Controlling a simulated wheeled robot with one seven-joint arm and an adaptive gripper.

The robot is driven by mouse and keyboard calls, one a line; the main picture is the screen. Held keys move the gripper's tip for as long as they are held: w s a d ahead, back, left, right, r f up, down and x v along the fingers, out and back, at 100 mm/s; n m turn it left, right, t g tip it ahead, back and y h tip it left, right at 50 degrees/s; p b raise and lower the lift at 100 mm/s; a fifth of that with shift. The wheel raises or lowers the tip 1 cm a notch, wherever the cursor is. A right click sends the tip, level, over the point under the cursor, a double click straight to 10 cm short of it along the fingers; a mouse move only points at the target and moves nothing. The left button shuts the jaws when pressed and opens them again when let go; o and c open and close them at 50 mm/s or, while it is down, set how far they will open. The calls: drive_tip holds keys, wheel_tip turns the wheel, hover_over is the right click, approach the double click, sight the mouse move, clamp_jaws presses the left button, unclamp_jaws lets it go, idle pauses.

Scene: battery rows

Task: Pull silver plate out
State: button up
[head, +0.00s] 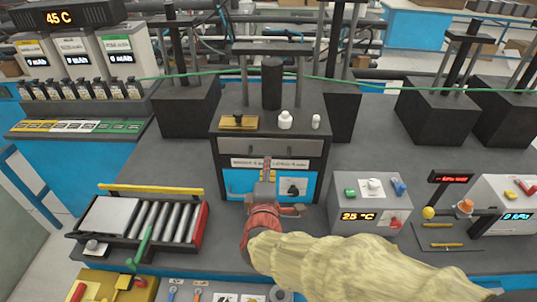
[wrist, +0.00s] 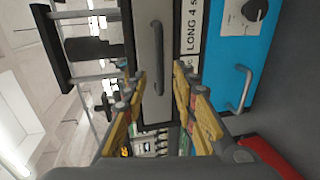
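A silver-grey drawer-like plate (head: 298,147) forms the upper front of the dark press in the head view. In the wrist view the silver plate (wrist: 147,112) fills the upper middle and carries a long grey bar handle (wrist: 157,50). My gripper (head: 266,163) is just in front of the press, near the plate's middle. In the wrist view my gripper (wrist: 160,84) is open, with yellow-padded fingers on either side of the handle's lower end. Contact with the handle cannot be told. Another flat silver plate (head: 109,216) lies on the roller tray at the left.
Below the silver plate is a blue panel (head: 238,183) with a knob and another handle (wrist: 240,88). The roller tray (head: 203,222) is at left; a 25 °C box (head: 369,216) is at right. Small white bottles (head: 285,119) stand on the press.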

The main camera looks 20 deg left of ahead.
drive_tip(key=x, duration=0.8)
drive_tip(key=shift+d+b, duration=0.1)
drive_tip(key=shift+b, duration=0.3)
drive_tip(key=c, duration=0.3)
drive_tip(key=c, duration=0.4)
clamp_jaws()
